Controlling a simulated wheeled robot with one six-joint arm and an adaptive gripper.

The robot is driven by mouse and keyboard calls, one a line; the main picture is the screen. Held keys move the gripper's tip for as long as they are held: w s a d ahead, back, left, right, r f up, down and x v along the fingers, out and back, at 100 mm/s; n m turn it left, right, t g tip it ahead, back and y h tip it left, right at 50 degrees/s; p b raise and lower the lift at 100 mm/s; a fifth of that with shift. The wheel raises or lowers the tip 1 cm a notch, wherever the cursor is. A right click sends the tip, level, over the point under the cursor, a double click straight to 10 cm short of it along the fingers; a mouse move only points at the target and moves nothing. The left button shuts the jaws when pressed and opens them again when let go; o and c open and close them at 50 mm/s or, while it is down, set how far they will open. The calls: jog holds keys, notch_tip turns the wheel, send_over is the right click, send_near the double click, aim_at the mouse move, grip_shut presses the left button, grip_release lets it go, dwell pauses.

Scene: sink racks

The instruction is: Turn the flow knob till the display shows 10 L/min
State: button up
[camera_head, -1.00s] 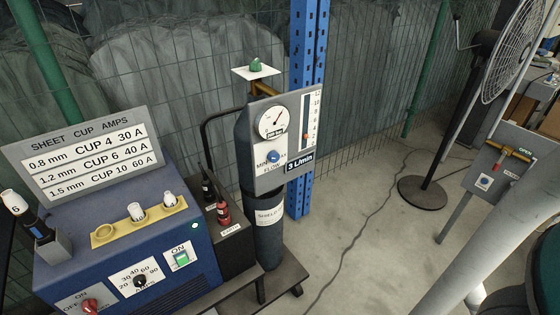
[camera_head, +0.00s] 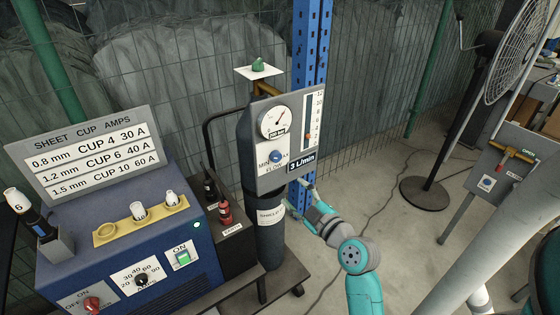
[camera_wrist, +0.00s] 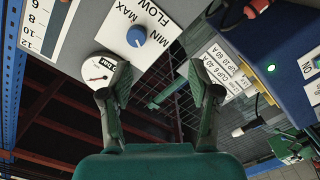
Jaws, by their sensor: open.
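The blue flow knob (camera_head: 276,157) sits on the grey flow panel (camera_head: 262,181), between MIN and MAX marks. The display (camera_head: 301,163) beside it reads 3 L/min. The flow scale (camera_head: 314,110) above has a red marker low on it. In the wrist view the knob (camera_wrist: 136,36) appears upside down, beyond the fingertips. My gripper (camera_head: 307,192) is to the lower right of the panel, apart from the knob. In the wrist view its two fingers (camera_wrist: 156,80) are spread with nothing between them.
A round gauge (camera_head: 279,120) is above the knob. The panel is in front of a dark cylinder (camera_head: 270,245). A blue post (camera_head: 311,50) stands behind. A blue welder box (camera_head: 125,235) with knobs is at left. Floor to the right is open, up to the fan (camera_head: 430,185).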

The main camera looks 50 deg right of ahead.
aim_at(278, 159)
jog(key=shift+n+t, duration=0.3)
jog(key=shift+n, duration=0.4)
jog(key=w+d+r, duration=0.1)
jog(key=w+d, duration=0.1)
jog(key=w, duration=0.1)
jog(key=w+d+r, duration=0.1)
jog(key=w+d, duration=0.1)
jog(key=w, duration=0.2)
jog(key=w+d, duration=0.2)
jog(key=w, duration=0.1)
jog(key=shift+w+d+r, duration=0.1)
jog(key=shift+w+r, duration=0.1)
jog(key=shift+r, duration=0.2)
jog(key=c, duration=1.2)
